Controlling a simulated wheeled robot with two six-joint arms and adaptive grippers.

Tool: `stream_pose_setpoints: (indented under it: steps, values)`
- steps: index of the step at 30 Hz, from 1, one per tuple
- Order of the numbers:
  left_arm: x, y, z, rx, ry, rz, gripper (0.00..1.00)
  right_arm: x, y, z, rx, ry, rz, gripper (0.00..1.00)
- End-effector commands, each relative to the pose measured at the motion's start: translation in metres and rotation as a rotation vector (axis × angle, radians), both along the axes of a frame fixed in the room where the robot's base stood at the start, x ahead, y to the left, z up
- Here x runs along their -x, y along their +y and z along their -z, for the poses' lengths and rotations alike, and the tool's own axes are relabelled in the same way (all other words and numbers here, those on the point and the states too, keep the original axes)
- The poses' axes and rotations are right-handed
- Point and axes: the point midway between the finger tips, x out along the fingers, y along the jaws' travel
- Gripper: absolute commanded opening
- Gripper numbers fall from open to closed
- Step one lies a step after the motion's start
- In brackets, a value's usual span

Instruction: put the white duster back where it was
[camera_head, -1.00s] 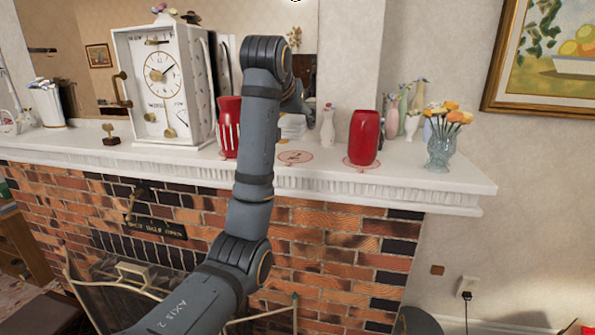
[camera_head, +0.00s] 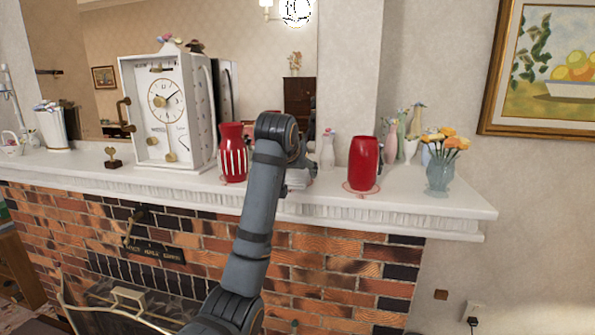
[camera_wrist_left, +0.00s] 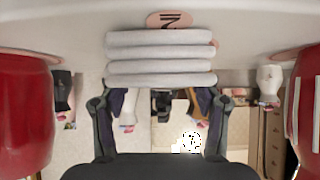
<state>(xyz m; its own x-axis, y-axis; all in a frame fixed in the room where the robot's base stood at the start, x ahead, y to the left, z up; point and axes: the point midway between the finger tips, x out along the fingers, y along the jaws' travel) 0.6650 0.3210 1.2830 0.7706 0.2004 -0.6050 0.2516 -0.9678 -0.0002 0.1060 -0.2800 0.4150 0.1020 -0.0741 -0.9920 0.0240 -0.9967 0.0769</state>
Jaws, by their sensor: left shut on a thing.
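The white duster shows in the left wrist view (camera_wrist_left: 160,58) as a thick folded white stack. In the head view only a bit of it (camera_head: 298,182) shows beside my arm, low at the mantel top. My left gripper (camera_head: 303,168) is shut on it, with one finger at each side in the left wrist view (camera_wrist_left: 160,95). A round pinkish marker (camera_wrist_left: 172,19) on the mantel shows just past the duster's edge, partly hidden by it. I cannot tell whether the duster touches the mantel. My right gripper is not in view.
On the white mantel (camera_head: 430,212), a white-striped red vase (camera_head: 232,155) stands left of the duster and a plain red vase (camera_head: 362,163) right of it. A white figurine (camera_head: 328,150) is behind. A large clock (camera_head: 165,105) and a flower vase (camera_head: 440,172) stand farther out.

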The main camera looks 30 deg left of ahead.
Motion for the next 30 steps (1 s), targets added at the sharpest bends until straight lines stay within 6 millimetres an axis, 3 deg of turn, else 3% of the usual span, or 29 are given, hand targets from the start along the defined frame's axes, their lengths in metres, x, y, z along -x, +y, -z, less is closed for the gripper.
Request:
stream_pose_setpoints:
  steps: [1, 2, 6, 18, 26, 27, 30]
  values:
    - [0.0, 0.0, 0.003, 0.0, 0.001, 0.0, 0.27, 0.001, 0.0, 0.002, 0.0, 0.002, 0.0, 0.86]
    - [0.0, 0.0, 0.002, 0.0, 0.001, 0.0, 0.66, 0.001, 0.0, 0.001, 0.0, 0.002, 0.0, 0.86]
    - [0.0, 0.0, 0.002, 0.0, 0.001, 0.0, 0.85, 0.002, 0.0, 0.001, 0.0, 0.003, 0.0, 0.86]
    - [0.001, 0.0, -0.004, 0.0, -0.001, 0.0, 0.86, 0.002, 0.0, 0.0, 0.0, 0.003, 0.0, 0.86]
    - [0.046, -0.012, -0.037, 0.0, -0.008, 0.0, 0.86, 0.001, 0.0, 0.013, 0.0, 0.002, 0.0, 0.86]
    - [0.049, -0.012, -0.049, 0.0, 0.001, -0.001, 0.86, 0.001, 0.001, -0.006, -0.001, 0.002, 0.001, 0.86]
    - [0.053, -0.013, -0.056, 0.0, 0.003, -0.003, 0.86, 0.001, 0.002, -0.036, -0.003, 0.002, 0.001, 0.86]
